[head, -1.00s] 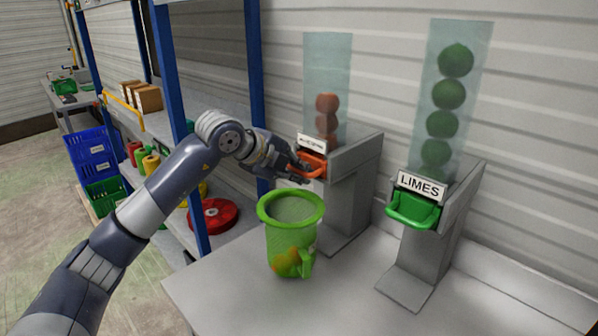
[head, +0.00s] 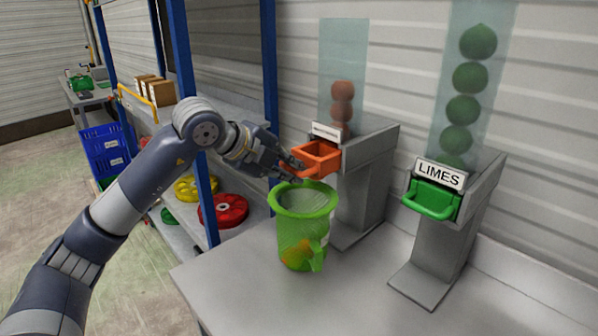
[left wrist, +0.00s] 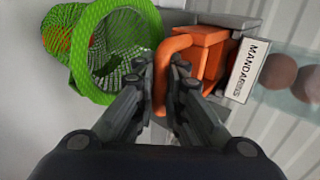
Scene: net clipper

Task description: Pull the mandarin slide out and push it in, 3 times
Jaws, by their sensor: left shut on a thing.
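The orange mandarin slide (head: 318,155) juts out of the front of its grey dispenser, above the far rim of the green net holder (head: 304,200). My left gripper (head: 291,170) is shut on the slide's handle. In the left wrist view the fingers (left wrist: 165,88) close around the orange handle (left wrist: 172,62), with the slide's box (left wrist: 205,50) behind it. A label reading MANDARINS (left wrist: 248,70) is beside it. Several mandarins (head: 342,100) stand stacked in the clear tube above. Orange fruit (head: 300,250) shows through the net at the bottom of the holder. My right gripper is not in view.
A LIMES dispenser (head: 438,180) with a green slide (head: 432,200) stands to the right on the grey table (head: 350,290). Blue shelving posts (head: 268,70) rise close behind my left arm. The table front is clear.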

